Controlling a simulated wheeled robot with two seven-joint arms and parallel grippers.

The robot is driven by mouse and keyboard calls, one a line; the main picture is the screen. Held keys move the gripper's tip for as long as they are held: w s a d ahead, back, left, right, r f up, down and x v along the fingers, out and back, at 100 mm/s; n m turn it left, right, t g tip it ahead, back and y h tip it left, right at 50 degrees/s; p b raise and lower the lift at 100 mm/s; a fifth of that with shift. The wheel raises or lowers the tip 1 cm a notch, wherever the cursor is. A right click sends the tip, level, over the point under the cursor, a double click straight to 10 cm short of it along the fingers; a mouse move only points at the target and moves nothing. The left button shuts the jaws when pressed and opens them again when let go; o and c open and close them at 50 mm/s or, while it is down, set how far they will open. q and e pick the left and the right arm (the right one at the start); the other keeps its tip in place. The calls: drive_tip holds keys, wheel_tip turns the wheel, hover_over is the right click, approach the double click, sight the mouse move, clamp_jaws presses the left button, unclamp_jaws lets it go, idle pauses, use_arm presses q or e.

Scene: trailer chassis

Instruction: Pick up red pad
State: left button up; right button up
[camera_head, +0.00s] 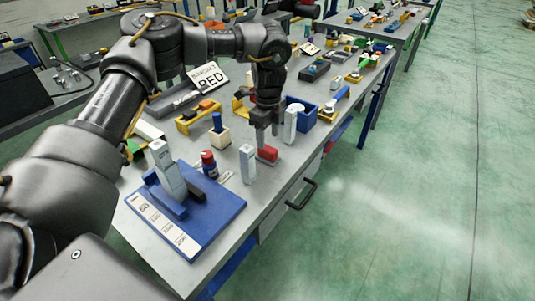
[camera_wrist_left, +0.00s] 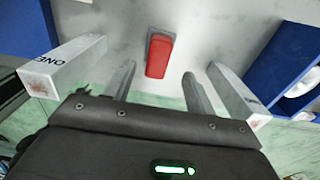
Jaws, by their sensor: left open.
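The red pad (camera_head: 267,154) is a small red block on the grey table near its front edge, in the middle of the head view. In the left wrist view the red pad (camera_wrist_left: 159,56) lies just beyond the fingertips, between the two finger lines and not touched. My left gripper (camera_head: 266,138) points down at the pad from above; in the wrist view its fingers (camera_wrist_left: 160,78) are spread and empty. My right gripper does not show.
White upright blocks stand close on both sides, one at left (camera_head: 247,164) and one at right (camera_head: 290,125). A blue bin (camera_head: 303,119) is at right. A blue board (camera_head: 213,222) with a tall white block and a red bottle (camera_head: 209,164) are at front left.

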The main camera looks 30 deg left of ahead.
sight(268, 148)
use_arm(q)
drive_tip(key=shift+f, duration=0.3)
drive_tip(key=shift+s+f+p, duration=0.15)
drive_tip(key=shift+f+p, duration=0.2)
drive_tip(key=shift+f, duration=0.15)
wheel_tip(268, 148, down, 4)
drive_tip(key=shift+f+p, duration=0.15)
drive_tip(key=shift+p, duration=0.4)
